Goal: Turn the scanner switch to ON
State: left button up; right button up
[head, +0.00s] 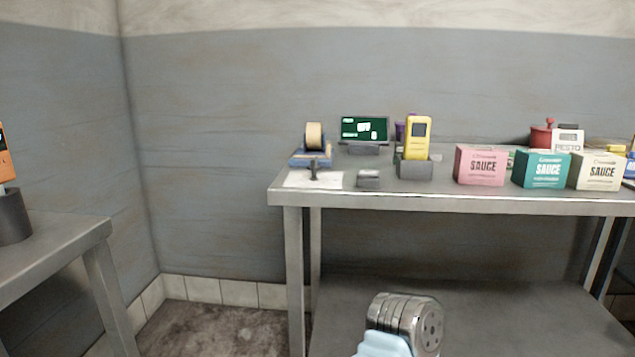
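A yellow handheld device (417,135) with a dark screen, which looks like the scanner, stands upright in a dark grey cradle (415,170) on the steel table (450,204). A small grey box (368,178) lies left of the cradle near the table's front edge. A display with a green screen (365,130) stands behind it; its writing is too small to read surely. I cannot make out the switch or its position. Neither gripper's fingers are in view; only a round metal arm joint of mine shows at the bottom, well below the tabletop.
A tape dispenser (314,145) and white paper (314,179) with a dark object on it are at the table's left end. Pink (481,166), teal (541,169) and cream (598,171) sauce boxes stand right. Another steel table (50,242) is at far left, with floor between.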

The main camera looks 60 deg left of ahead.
aim_at(312, 167)
jog(key=u, duration=1.9)
